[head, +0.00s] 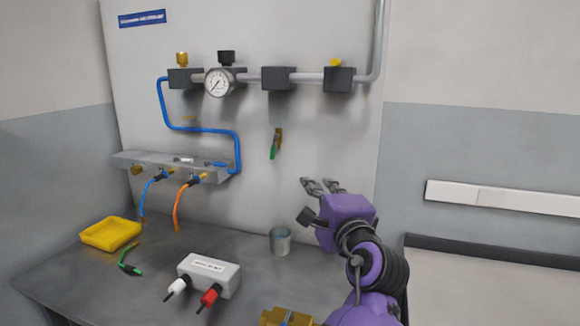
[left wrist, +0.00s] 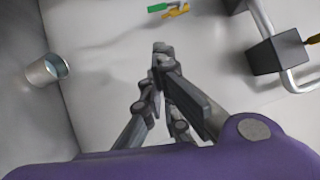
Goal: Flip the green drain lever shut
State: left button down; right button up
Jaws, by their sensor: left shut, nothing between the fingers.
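The green drain lever (head: 273,150) hangs downward, slightly tilted, from a brass valve (head: 279,134) on the grey panel below the pipe. In the left wrist view the lever (left wrist: 157,7) and the brass valve (left wrist: 176,12) show at the top edge, partly cut off. My left gripper (head: 322,186) is shut and empty, to the right of and below the lever in the head view, apart from it. In the left wrist view its fingertips (left wrist: 162,54) meet, pointing toward the valve with a gap between. My right gripper is not in view.
A metal cup (head: 280,241) stands on the bench below the lever. Above run a pipe with black blocks (head: 278,78) and a gauge (head: 219,82). A shelf with hoses (head: 180,165), a yellow tray (head: 110,234) and a white box (head: 209,273) are left. The panel around the lever is clear.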

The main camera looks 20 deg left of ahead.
aim_at(274, 147)
pick_arm(q)
jog(key=s+a+r+p+x, duration=0.1)
jog(key=a+p+x, duration=0.1)
jog(key=x, duration=1)
jog(key=shift+a, duration=0.35)
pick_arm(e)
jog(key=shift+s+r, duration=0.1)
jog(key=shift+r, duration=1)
pick_arm(q)
jog(key=shift+a+f, duration=0.2)
jog(key=shift+a+f+m+t, duration=0.1)
jog(key=shift+a+m+t, duration=0.1)
jog(key=shift+m+t, duration=0.3)
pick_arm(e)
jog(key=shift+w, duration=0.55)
pick_arm(q)
jog(key=shift+a+f+m, duration=0.1)
jog(key=shift+a+m, duration=0.1)
jog(key=shift+m, duration=0.2)
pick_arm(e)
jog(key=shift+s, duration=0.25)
pick_arm(q)
jog(key=shift+a+f+m, duration=0.1)
jog(key=shift+a+m, duration=0.05)
jog(key=shift+m, duration=0.15)
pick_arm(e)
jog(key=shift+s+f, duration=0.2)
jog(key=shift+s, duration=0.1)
